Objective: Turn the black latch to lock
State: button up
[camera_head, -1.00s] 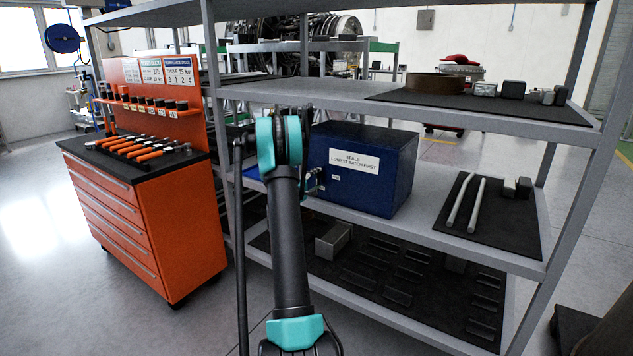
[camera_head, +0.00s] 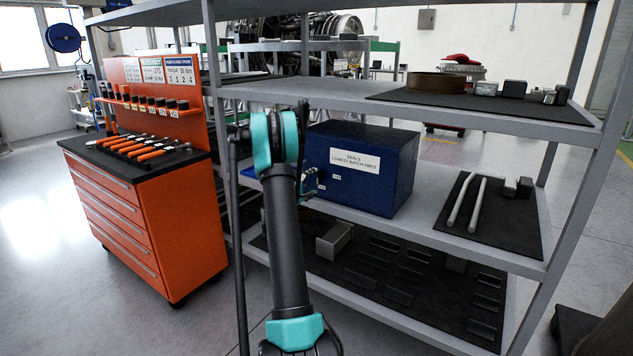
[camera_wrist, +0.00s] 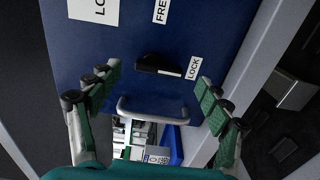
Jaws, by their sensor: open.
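The blue box (camera_head: 372,170) stands on the middle shelf, and its latch face is seen edge-on at the left. In the wrist view that blue face (camera_wrist: 100,45) fills the upper middle. The black latch (camera_wrist: 158,65) lies nearly crosswise on it, one end towards the LOCK label (camera_wrist: 193,67). The FREE label (camera_wrist: 161,10) is above the latch. A metal handle (camera_wrist: 152,112) is below it. My gripper (camera_wrist: 159,78) is open, its fingers on either side of the latch and apart from it. In the head view my gripper (camera_head: 308,182) is partly hidden by my arm.
The grey shelf unit (camera_head: 490,255) has uprights close to the box. A black mat with two pale rods (camera_head: 465,203) lies right of the box. An orange tool cabinet (camera_head: 150,230) stands at the left. Below the handle, the wrist view shows a blue item (camera_wrist: 172,145).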

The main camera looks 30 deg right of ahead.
jog(key=v, duration=0.8)
jog(key=shift+a, duration=0.2)
jog(key=shift+s, duration=0.15)
jog(key=s+a+f+m+g+y, duration=0.1)
jog(key=s+a+f+y, duration=0.2)
jog(key=s+a, duration=0.9)
jog(key=s+a+f+m+y, duration=0.2)
jog(key=s+a+f+y, duration=0.1)
jog(key=s+a+y, duration=0.5)
jog(key=s+a+f+m+g+y, duration=0.1)
jog(key=s+a+y, duration=0.4)
jog(key=s+a, duration=1)
jog(key=a+f, duration=0.1)
jog(key=a, duration=0.2)
jog(key=shift+s+a+f+g+y, duration=0.3)
jog(key=shift+a+f, duration=0.05)
jog(key=shift+f, duration=0.05)
